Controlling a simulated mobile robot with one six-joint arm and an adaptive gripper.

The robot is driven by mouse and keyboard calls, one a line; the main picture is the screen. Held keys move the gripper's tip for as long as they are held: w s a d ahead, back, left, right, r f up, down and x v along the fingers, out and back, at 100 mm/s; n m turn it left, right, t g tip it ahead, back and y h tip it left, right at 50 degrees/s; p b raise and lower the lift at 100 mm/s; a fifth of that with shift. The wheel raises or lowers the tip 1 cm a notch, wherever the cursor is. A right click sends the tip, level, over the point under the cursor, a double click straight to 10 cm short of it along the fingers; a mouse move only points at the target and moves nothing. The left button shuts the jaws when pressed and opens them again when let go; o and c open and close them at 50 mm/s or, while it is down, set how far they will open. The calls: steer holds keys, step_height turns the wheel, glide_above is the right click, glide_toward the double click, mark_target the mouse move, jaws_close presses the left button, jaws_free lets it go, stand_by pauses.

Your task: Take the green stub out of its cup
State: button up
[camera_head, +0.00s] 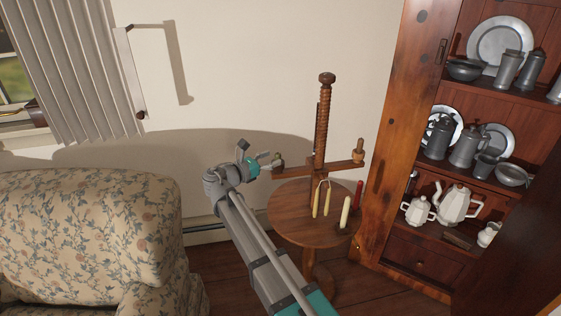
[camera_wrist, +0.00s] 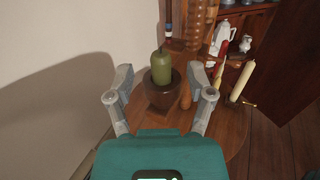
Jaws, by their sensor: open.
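The green stub (camera_wrist: 160,66) is a short candle with a small tip, standing upright in a dark wooden cup (camera_wrist: 163,96) in the wrist view. In the head view the cup (camera_head: 278,160) is at the left end of a wooden crossbar. My gripper (camera_wrist: 161,78) is open, with one finger on each side of the stub and cup in the wrist picture. I cannot tell how far the fingertips are from the stub in depth. In the head view my gripper (camera_head: 262,160) is just left of the cup.
A threaded wooden post (camera_head: 322,120) carries the crossbar (camera_head: 335,170) above a round table (camera_head: 290,215). Pale candles (camera_head: 345,211) and a red candle (camera_head: 358,194) are by the post. A floral sofa (camera_head: 90,235) is at left, pewter shelves (camera_head: 470,165) at right, a wall behind.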

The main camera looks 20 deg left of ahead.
mark_target(278, 153)
steer(key=shift+x, duration=1.6)
jaws_close()
